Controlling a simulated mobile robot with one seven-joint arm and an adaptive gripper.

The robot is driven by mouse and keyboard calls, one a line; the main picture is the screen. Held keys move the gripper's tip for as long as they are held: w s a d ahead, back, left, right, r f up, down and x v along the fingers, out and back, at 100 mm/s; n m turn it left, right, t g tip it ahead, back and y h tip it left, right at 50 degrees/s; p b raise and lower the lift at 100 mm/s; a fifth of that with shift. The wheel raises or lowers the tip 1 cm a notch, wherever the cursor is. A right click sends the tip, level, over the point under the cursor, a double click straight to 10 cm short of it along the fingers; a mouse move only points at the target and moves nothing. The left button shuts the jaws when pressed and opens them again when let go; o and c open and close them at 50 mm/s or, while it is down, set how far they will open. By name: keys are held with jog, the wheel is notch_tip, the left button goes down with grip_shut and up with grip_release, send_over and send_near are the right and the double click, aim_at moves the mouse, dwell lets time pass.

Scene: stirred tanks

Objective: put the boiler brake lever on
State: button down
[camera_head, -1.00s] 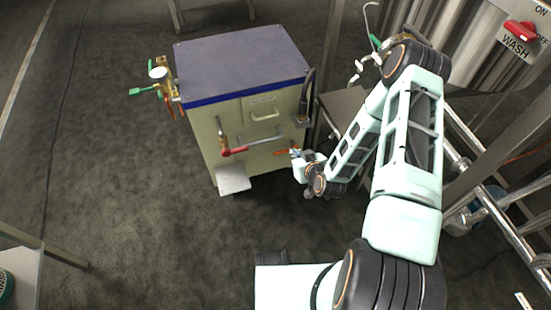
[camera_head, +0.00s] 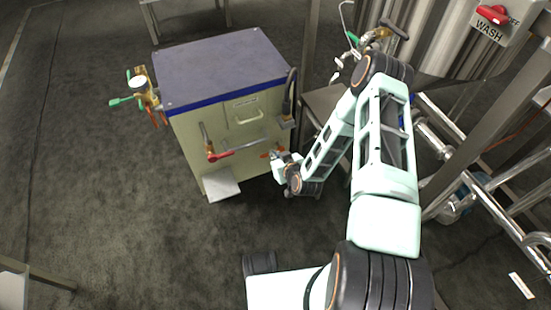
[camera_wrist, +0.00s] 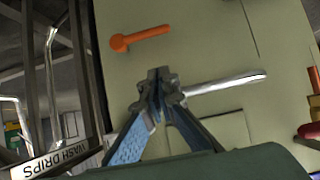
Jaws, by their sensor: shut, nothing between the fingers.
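The boiler is a cream box with a blue-edged grey top (camera_head: 218,68). An orange lever (camera_wrist: 140,38) lies flat on its front panel in the wrist view, with its round hub at the left end; a little of the orange shows by my gripper in the head view (camera_head: 265,155). A silver bar handle (camera_wrist: 225,83) sticks out beside the fingertips; I cannot tell whether they touch. My gripper (camera_wrist: 160,76) is shut and empty, below the orange lever in the wrist view and apart from it. No label names the brake lever.
A red-handled valve (camera_head: 218,155) sits on the panel's left, and a green-handled valve (camera_head: 128,99) on the box's left side. A white ledge (camera_head: 221,184) juts out low. A metal frame (camera_head: 465,120) stands right. The floor at left is clear.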

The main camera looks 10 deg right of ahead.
jog(key=w+a+f+b, duration=0.1)
jog(key=w+f+b, duration=0.2)
jog(key=w+f, duration=0.2)
jog(key=shift+w+a+f+b, duration=0.3)
jog(key=shift+f+b, duration=0.05)
jog(key=shift+f, duration=0.8)
jog(key=shift+a+f+n+h, duration=0.1)
jog(key=shift+f+n+h, duration=0.1)
jog(key=shift+n+h, duration=0.1)
